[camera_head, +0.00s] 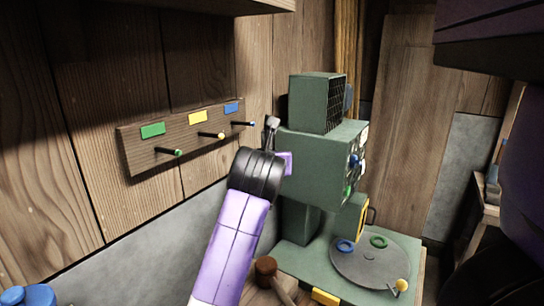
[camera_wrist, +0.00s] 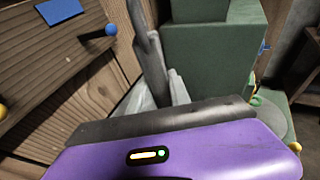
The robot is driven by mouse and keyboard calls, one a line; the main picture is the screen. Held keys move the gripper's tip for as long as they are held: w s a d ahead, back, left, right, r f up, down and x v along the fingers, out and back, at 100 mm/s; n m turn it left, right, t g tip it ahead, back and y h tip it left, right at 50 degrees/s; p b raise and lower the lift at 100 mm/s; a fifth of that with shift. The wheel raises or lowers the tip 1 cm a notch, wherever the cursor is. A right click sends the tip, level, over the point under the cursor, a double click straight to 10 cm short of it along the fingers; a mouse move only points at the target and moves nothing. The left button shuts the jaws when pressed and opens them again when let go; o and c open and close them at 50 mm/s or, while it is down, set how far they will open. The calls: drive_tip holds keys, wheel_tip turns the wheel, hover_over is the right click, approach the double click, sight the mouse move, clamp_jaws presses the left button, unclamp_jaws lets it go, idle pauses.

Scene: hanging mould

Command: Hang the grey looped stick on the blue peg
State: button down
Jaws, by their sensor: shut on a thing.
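The blue peg (camera_head: 243,124) sticks out from the right end of a wooden wall board, under a blue label (camera_head: 231,109). It also shows in the wrist view (camera_wrist: 110,30), at the upper left. My gripper (camera_head: 271,133) is raised just to the right of the blue peg, apart from it in the picture. It is shut on the grey looped stick (camera_wrist: 146,45), which points up in the wrist view, right of the blue peg's tip. The loop cannot be made out; the stick's top runs out of the wrist view. In the head view, stick and fingers blend together.
The wooden board (camera_head: 135,168) also bears a green-tipped peg (camera_head: 176,152) and a yellow-tipped peg (camera_head: 218,135) to the left. A green machine (camera_head: 310,165) stands close right of my gripper. A mallet (camera_head: 268,268) lies below. A shelf (camera_head: 215,6) overhangs above.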

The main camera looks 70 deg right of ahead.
drive_tip(key=w+d+f, duration=0.1)
drive_tip(key=w, duration=0.5)
drive_tip(key=shift+w+d+f, duration=0.2)
drive_tip(key=shift+d, duration=0.05)
idle(0.6)
drive_tip(key=shift+w+b, duration=0.1)
drive_tip(key=shift+b, duration=0.55)
